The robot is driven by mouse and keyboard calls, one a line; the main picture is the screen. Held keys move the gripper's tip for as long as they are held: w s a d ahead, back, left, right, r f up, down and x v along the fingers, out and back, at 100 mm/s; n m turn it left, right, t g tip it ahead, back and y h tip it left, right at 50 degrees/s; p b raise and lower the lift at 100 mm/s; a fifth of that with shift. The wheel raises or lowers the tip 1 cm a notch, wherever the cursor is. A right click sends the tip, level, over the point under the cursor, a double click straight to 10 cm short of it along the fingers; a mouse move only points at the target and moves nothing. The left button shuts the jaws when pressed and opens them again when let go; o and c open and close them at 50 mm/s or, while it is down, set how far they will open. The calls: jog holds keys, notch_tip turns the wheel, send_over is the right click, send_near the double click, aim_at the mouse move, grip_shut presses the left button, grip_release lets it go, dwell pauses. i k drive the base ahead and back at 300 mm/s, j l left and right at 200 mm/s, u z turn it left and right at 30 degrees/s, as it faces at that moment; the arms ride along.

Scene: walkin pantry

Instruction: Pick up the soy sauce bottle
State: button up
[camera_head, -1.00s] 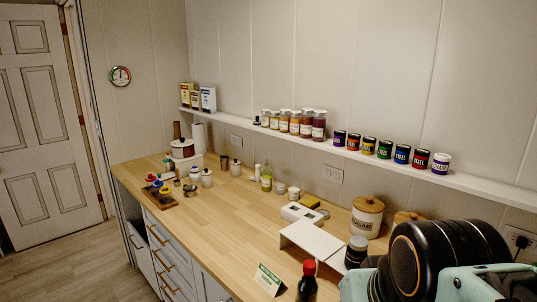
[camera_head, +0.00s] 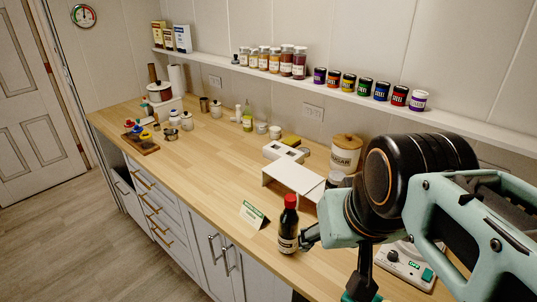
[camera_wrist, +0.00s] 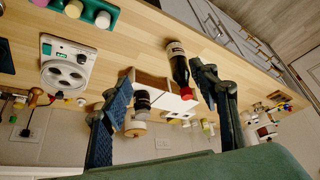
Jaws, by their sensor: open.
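The soy sauce bottle (camera_head: 288,232) is dark with a red cap and a pale label. It stands upright on the wooden counter near the front edge. In the wrist view, which is turned nearly upside down, the bottle (camera_wrist: 179,68) shows close to the right-hand finger, its red cap toward the gripper. My gripper (camera_head: 332,262) is open and empty, just right of the bottle in the head view. One fingertip is beside the bottle's lower part; I cannot tell if they touch. Both spread fingers show in the wrist view (camera_wrist: 160,78).
A green and white sign card (camera_head: 254,214) stands left of the bottle. A white riser (camera_head: 293,179) and a sugar canister (camera_head: 345,153) are behind it. The counter's left-middle is clear.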

aim_at(290, 219)
jog(key=j+z, duration=0.4)
jog(key=k+j+z, duration=0.2)
jog(key=j+z, duration=0.2)
jog(key=k+j+z, duration=0.15)
jog(key=j+z, duration=0.25)
jog(key=k+j+z, duration=0.1)
jog(key=j, duration=0.2)
jog(key=k+j+z, duration=0.1)
jog(key=j, duration=0.2)
jog(key=l, duration=0.4)
jog(key=i+z, duration=0.05)
